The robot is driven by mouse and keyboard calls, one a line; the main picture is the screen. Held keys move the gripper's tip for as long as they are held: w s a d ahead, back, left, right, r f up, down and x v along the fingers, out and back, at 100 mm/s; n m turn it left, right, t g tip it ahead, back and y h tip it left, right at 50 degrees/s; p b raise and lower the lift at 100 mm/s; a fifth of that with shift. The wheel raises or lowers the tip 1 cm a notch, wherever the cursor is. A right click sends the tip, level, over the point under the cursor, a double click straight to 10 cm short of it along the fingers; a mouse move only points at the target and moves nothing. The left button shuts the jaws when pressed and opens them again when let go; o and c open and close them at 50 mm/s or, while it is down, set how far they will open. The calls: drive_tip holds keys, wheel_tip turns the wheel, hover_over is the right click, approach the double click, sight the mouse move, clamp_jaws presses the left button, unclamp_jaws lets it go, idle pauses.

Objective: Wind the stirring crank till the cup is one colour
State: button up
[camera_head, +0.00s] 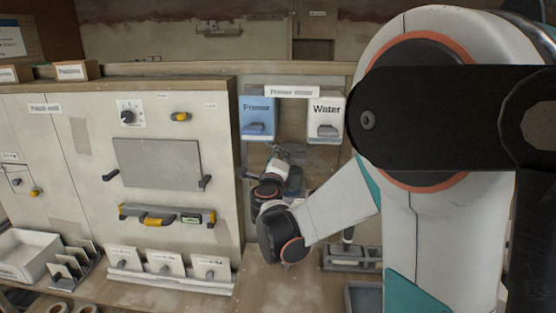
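The mixing station under the "Primer mixer" sign (292,92) has a blue Primer dispenser (258,116) on the left and a white Water dispenser (326,112) on the right. My arm reaches in from the right, and its wrist is in front of the space below the dispensers. My gripper (278,160) is small and points away from me there, below the gap between the two dispensers. Its fingers are too small and covered to tell open from shut. I cannot make out the cup or the stirring crank; my wrist covers much of that space.
A pale wall panel with a dial (127,117), a grey plate (158,163) and a yellow-ended level (166,216) stands to the left. Several small cards stand on a ledge below it. A white tray (30,252) is at far left. A slotted rack (352,258) sits right of my wrist.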

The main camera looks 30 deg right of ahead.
drive_tip(key=shift+r, duration=0.1)
drive_tip(key=o, duration=1)
drive_tip(key=shift+d, duration=0.15)
drive_tip(key=v, duration=1.2)
